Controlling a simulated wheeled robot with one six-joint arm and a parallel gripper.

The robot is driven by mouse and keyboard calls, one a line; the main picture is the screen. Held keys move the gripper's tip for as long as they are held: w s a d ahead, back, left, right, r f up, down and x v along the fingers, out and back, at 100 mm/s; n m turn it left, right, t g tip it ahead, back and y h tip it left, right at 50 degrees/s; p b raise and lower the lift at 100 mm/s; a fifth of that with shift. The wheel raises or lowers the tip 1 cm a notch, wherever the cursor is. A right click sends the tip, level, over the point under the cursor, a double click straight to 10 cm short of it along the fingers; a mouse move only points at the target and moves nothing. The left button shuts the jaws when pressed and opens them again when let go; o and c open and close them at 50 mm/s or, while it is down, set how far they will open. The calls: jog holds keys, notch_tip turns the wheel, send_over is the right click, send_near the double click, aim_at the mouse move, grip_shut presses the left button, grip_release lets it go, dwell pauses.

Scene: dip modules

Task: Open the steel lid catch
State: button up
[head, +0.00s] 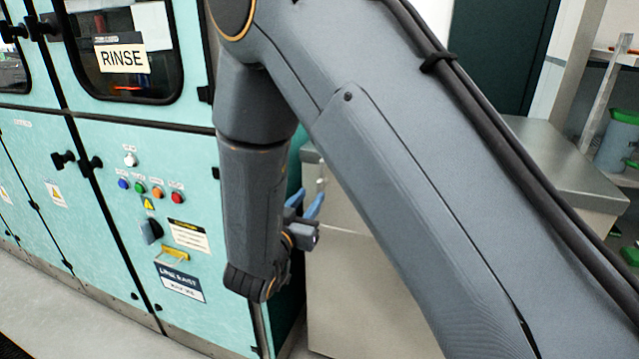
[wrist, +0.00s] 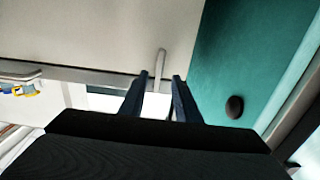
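The steel lid catch (wrist: 161,58) shows in the wrist view as a thin pale upright lever at the edge of a light panel. My gripper (wrist: 160,76) has two dark blue fingers, held apart. The lever's lower part lies between the fingertips in the picture, with a gap on each side; I cannot tell how deep it sits between them. In the head view my gripper (head: 311,205) is beside the steel chest (head: 362,290), near its upper left side. A small pale piece at the chest's edge may be the catch; my arm hides much of this area.
The teal machine (head: 95,235) with buttons and a RINSE window stands at the left, close to my gripper. The steel chest's top (head: 560,165) reaches right behind my arm. A round black knob (wrist: 235,106) sits on the teal panel right of the fingers.

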aim_at(318, 187)
jog(key=x, duration=0.7)
jog(key=shift+w+d+p, duration=0.15)
jog(key=shift+w+p, duration=0.15)
jog(key=shift+p, duration=0.1)
grip_shut()
